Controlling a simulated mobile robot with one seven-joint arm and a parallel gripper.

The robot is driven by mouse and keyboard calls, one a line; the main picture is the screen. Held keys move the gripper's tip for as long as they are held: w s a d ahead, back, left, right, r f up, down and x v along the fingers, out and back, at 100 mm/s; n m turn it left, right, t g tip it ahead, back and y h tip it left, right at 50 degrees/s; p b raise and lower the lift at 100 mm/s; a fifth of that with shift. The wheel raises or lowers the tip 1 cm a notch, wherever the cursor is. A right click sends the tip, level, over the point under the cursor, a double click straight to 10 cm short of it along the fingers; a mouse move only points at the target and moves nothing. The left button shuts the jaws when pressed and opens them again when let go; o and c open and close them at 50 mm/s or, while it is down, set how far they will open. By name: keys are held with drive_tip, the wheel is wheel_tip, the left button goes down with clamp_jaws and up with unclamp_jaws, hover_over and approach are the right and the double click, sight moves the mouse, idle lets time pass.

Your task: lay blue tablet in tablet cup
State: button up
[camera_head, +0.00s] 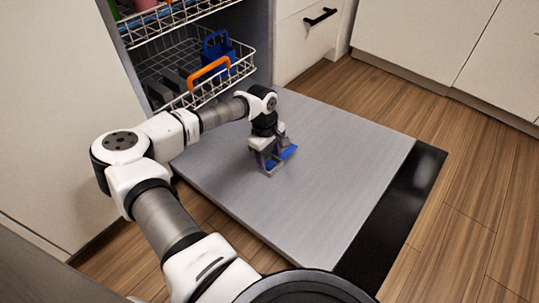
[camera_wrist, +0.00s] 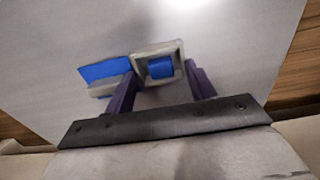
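The tablet cup (camera_wrist: 141,54) is a small grey square holder on the lowered grey door. In the wrist view, the blue tablet (camera_wrist: 160,68) shows inside its rim, apart from both fingers. A blue flap (camera_wrist: 105,70) lies to the left of the cup, and it also shows in the head view (camera_head: 285,154). My gripper (camera_wrist: 160,70) is low over the door, its two purple fingers spread on either side of the cup, with nothing held between them. In the head view my gripper (camera_head: 266,156) hides most of the cup, and the tablet cannot be made out there.
The open dishwasher door (camera_head: 330,160) is flat and mostly clear around the cup. Behind it, the lower wire rack (camera_head: 236,72) holds a blue basket (camera_head: 216,48) and an orange-rimmed item (camera_head: 208,70). Cabinets (camera_head: 430,35) stand at the back right, with bare wooden floor in front.

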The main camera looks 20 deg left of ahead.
wheel_tip(320, 180, up, 14)
drive_tip(key=a+p, duration=0.1)
drive_tip(key=p, duration=0.4)
drive_tip(key=shift+w+a+f, duration=0.15)
drive_tip(key=shift+w+a, duration=0.15)
drive_tip(key=shift+a, duration=0.05)
idle(0.5)
